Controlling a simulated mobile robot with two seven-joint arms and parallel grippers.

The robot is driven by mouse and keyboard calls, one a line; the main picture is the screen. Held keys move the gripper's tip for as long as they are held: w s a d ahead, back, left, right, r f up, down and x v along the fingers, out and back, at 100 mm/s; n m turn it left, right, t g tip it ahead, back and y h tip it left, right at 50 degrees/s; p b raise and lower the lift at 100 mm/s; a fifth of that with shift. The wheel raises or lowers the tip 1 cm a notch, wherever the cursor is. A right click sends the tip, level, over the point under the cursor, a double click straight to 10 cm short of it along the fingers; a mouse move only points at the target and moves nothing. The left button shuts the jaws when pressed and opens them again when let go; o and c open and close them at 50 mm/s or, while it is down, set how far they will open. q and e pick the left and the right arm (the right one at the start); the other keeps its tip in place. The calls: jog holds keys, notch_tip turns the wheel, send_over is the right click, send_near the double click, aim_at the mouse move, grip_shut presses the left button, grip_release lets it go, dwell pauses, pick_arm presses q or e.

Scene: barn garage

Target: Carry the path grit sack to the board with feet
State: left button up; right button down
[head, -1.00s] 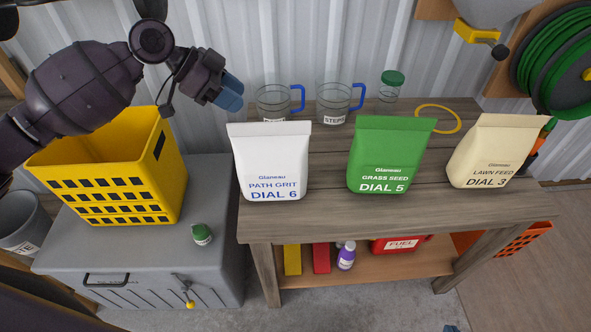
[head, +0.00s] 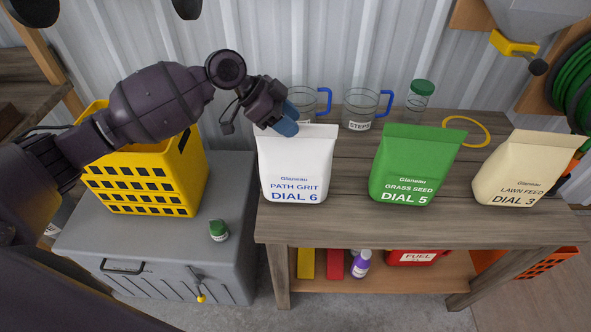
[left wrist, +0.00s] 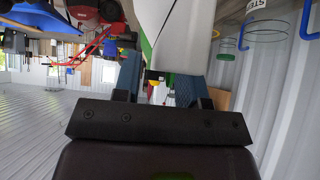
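The path grit sack (head: 296,165) is white with blue lettering reading "PATH GRIT DIAL 6". It stands upright at the left end of the wooden bench. My left gripper (head: 289,122) has its blue fingers at the sack's top left corner in the head view. In the left wrist view the two blue fingers (left wrist: 158,80) are apart, with the white sack (left wrist: 188,38) close ahead of them; I cannot tell whether they touch it. My right gripper is out of view. I cannot make out a board with feet.
On the bench (head: 345,220) stand a green grass seed sack (head: 415,165), a cream lawn feed sack (head: 520,170), jugs (head: 360,108) and a green-lidded jar (head: 419,100). A yellow crate (head: 150,185) and green-capped item (head: 218,230) sit on a grey chest (head: 230,270) left.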

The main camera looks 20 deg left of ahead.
pick_arm(q)
jog(key=shift+x, duration=1.1)
jog(key=shift+c, duration=0.3)
grip_shut()
jog(key=shift+r, duration=0.15)
